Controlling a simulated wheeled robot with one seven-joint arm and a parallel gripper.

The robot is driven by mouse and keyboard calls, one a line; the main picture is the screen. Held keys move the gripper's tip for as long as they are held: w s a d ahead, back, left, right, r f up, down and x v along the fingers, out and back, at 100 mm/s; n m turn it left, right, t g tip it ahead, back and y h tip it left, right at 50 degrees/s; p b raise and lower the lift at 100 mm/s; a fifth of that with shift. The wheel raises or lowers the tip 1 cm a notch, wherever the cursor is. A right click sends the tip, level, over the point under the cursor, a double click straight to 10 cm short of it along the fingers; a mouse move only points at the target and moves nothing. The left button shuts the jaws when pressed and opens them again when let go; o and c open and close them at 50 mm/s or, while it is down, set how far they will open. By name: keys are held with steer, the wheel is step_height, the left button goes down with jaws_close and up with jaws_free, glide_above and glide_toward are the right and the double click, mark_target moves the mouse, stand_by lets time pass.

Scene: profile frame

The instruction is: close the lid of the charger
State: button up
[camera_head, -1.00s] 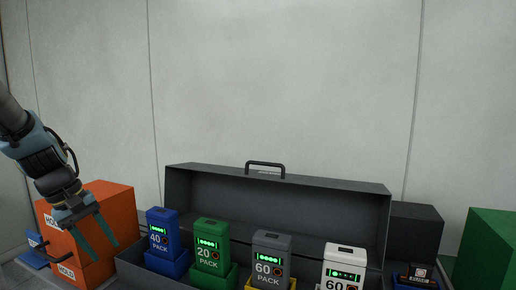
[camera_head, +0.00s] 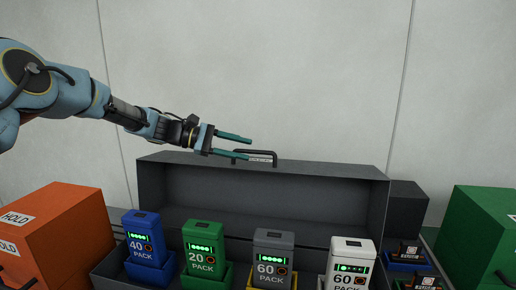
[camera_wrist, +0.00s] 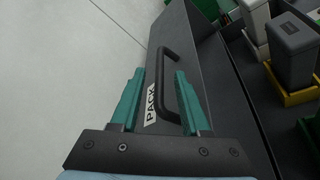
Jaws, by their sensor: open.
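The charger is a dark grey case with its lid (camera_head: 280,195) standing open at the back. A black handle (camera_head: 268,153) sits on the lid's upper edge. My gripper (camera_head: 250,148) is open, its two teal fingers pointing right at the height of the handle, just over the lid's edge. In the wrist view the handle (camera_wrist: 166,75) lies ahead of and between the open fingers, beside a PACK label (camera_wrist: 150,104). I cannot tell whether a finger touches it. Blue (camera_head: 144,238), green (camera_head: 203,249), grey (camera_head: 272,258) and white (camera_head: 351,262) battery packs stand upright in the charger.
An orange HOLD box (camera_head: 65,235) stands at the left and a green box (camera_head: 485,235) at the right. Small dark devices (camera_head: 409,253) lie on blue trays right of the charger. A plain wall (camera_head: 250,70) rises behind; the space above the packs is clear.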

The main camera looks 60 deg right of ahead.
mark_target(253, 151)
steer(key=shift+p+x, duration=0.9)
steer(key=shift+x, duration=1.85)
steer(key=shift+c, duration=0.4)
jaws_close()
